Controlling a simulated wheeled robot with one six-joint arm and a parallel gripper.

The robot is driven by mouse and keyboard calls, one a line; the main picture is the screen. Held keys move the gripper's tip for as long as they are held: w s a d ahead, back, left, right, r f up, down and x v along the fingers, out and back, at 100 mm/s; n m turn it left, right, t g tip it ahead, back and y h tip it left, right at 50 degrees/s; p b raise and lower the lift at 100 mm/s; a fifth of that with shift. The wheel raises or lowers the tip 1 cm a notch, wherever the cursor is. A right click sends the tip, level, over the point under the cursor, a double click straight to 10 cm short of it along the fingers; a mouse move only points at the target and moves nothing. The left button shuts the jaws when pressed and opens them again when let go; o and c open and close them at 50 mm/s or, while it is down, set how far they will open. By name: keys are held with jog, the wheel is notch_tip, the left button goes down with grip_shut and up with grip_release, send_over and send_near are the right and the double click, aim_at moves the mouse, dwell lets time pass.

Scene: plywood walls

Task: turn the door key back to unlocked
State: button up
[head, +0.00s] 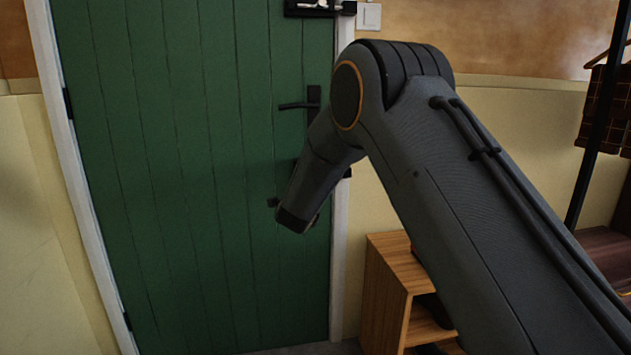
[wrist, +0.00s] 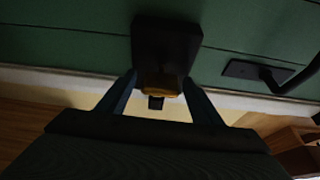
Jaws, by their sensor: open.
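The green door (head: 210,180) is shut in its white frame. In the wrist view a black lock case (wrist: 166,42) sits on the door, with a brass-coloured key part (wrist: 160,84) at its near end. A small dark piece shows below the brass part. My gripper (wrist: 160,92) is open, with one finger on each side of the brass part; whether they touch it I cannot tell. In the head view my forearm and wrist hide the key and most of the lock. The key's turned angle is too dark to read.
A black lever handle (head: 298,105) is on the door, above the lock in the head view; it also shows at right in the wrist view (wrist: 268,74). A black bolt (head: 318,9) is higher up, beside a white switch (head: 368,16). A wooden shelf unit (head: 388,300) stands right of the door.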

jog(key=shift+s, duration=0.1)
jog(key=s+p, duration=0.1)
jog(key=s, duration=0.6)
jog(key=shift+s+a, duration=0.3)
jog(key=shift+a, duration=0.15)
jog(key=s+d+f+n+g+y, duration=0.1)
jog(key=s+d+n+g+y, duration=0.15)
jog(key=s+n+g, duration=0.6)
jog(key=s+d+n+g+y, duration=0.1)
jog(key=s+n+g+y, duration=0.15)
jog(key=s+n, duration=0.75)
jog(key=s+d+f+n+g+h, duration=0.1)
jog(key=s+d+f+n+g, duration=0.15)
jog(key=s+d, duration=0.85)
jog(key=s+d+f+n+g+h, duration=0.15)
jog(key=s+g, duration=0.25)
jog(key=s, duration=1.6)
jog(key=s+d+r+m+p, duration=0.1)
jog(key=d+r+m+p, duration=0.2)
jog(key=d+r+p, duration=0.8)
notch_tip(320, 180, up, 2)
jog(key=p, duration=1)
jog(key=shift+d+h, duration=0.3)
jog(key=shift+h, duration=0.05)
